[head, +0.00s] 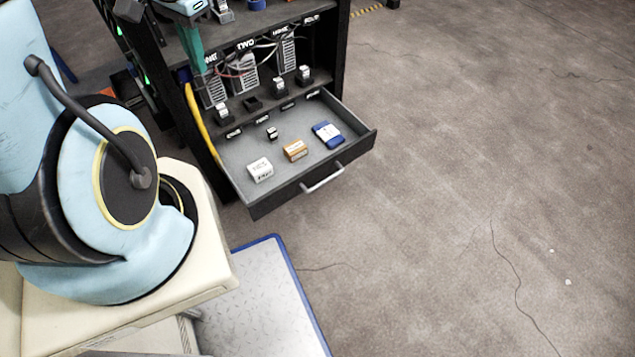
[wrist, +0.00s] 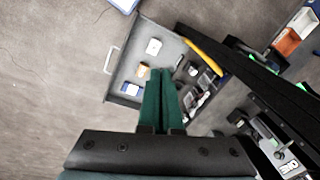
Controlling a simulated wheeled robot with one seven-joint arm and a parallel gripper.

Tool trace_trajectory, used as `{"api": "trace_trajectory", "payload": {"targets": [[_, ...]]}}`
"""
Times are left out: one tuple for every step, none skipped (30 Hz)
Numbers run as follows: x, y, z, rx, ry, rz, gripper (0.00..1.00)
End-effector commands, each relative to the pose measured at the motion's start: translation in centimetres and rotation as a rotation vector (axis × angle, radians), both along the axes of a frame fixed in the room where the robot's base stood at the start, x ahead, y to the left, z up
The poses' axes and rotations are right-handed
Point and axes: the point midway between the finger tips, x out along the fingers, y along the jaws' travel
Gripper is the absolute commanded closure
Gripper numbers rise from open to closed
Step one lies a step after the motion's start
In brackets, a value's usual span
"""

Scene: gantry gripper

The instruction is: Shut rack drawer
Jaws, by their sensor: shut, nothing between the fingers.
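The rack drawer (head: 238,152) is pulled out of the lower part of the dark rack (head: 172,75). Its dark front carries a light bar handle (head: 322,178), which also shows in the wrist view (wrist: 111,60). In the drawer lie a white box (head: 260,170), an orange box (head: 295,150), a blue-and-white item (head: 328,134) and a small dark-and-white piece (head: 272,133). My gripper (head: 203,68) has green fingers, shut and empty, in front of the rack shelves above the drawer's back. In the wrist view the fingers (wrist: 160,74) overlap the drawer, apart from the handle.
The shelf above the drawer holds grey modules (head: 244,76) with loose cables and several small parts. A yellow cable (head: 200,122) runs down the rack's left side. A blue-edged metal plate (head: 262,300) lies in front. The concrete floor to the right is clear.

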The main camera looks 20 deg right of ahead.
Motion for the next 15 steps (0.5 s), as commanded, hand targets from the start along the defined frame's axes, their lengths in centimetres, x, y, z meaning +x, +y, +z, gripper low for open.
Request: {"api": "trace_trajectory", "payload": {"targets": [[-0.2, -1.6, -3.7, 0.021, 0.006, -0.119, 1.00], [-0.3, -2.4, -4.9, 0.034, 0.007, -0.190, 1.00], [-0.5, -3.5, -6.4, 0.050, 0.009, -0.286, 1.00], [-0.7, -4.3, -7.6, 0.063, 0.011, -0.356, 1.00], [-0.8, -5.1, -8.7, 0.076, 0.011, -0.427, 1.00], [-1.1, -6.3, -10.3, 0.093, 0.013, -0.523, 1.00], [-1.3, -7.1, -11.5, 0.105, 0.014, -0.593, 1.00], [-1.6, -8.0, -12.6, 0.118, 0.015, -0.665, 1.00], [-2.0, -9.1, -14.2, 0.135, 0.016, -0.760, 1.00], [-2.3, -10.0, -15.4, 0.147, 0.017, -0.831, 1.00], [-2.6, -10.8, -16.6, 0.159, 0.017, -0.902, 1.00], [-3.2, -11.9, -18.2, 0.176, 0.018, -0.996, 1.00], [-3.6, -12.8, -19.4, 0.189, 0.018, -1.067, 1.00], [-4.0, -13.6, -20.6, 0.201, 0.018, -1.138, 1.00], [-4.6, -14.7, -22.2, 0.219, 0.018, -1.232, 1.00]]}}
